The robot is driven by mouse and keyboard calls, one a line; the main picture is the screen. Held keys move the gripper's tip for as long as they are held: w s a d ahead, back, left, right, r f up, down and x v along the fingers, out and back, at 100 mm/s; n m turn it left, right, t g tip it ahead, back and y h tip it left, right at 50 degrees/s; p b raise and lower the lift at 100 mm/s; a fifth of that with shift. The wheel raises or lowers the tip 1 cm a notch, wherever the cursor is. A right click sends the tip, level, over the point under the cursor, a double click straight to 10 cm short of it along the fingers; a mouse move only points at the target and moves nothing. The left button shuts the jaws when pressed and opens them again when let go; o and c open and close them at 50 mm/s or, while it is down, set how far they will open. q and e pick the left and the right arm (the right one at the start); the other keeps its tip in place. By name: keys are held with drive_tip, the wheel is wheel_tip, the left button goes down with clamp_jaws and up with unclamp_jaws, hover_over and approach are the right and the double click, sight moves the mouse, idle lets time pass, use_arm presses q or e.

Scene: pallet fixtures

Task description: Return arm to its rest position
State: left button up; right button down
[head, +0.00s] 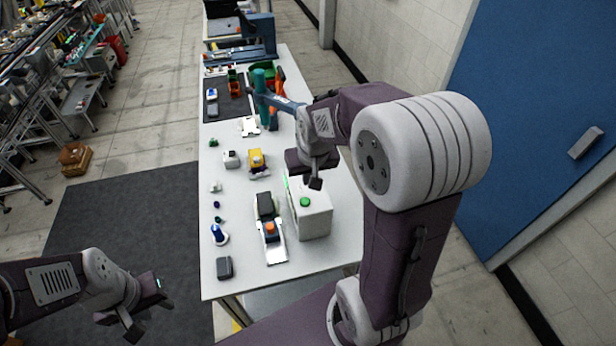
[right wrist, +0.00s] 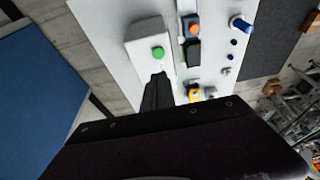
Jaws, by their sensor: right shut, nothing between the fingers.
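My right gripper (head: 316,184) hangs over the table beside a white box (head: 316,218) with a green button (head: 305,202) on top. Its fingers are together and hold nothing. In the right wrist view, the closed fingertips (right wrist: 160,77) point towards the green button (right wrist: 158,53) on the white box (right wrist: 138,33), apart from it in the picture. My right arm is extended over the right side of the table. My left gripper (head: 133,336) is low at the left, off the table, with its fingers together and nothing visible between them.
The long white table (head: 235,270) holds a fixture with an orange button (head: 270,228), a yellow-topped part (head: 256,160), a blue-topped piece (head: 218,234) and a dark grey block (head: 224,268). A teal post (head: 262,85) stands further back.

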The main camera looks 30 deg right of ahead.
drive_tip(key=shift+s+a+r, duration=0.1)
drive_tip(key=shift+s, duration=0.1)
drive_tip(key=shift+w, duration=0.2)
drive_tip(key=s+a+f+n+g+b, duration=0.1)
drive_tip(key=s+a+f+b, duration=0.2)
drive_tip(key=f, duration=0.6)
drive_tip(key=s+a+f+n+g+y+b, duration=0.1)
drive_tip(key=s+a+f+b, duration=0.2)
drive_tip(key=s+f+b, duration=0.5)
drive_tip(key=shift+s+a+f, duration=0.2)
drive_tip(key=shift+a+f, duration=0.2)
drive_tip(key=shift+f, duration=0.55)
drive_tip(key=shift+w, duration=0.15)
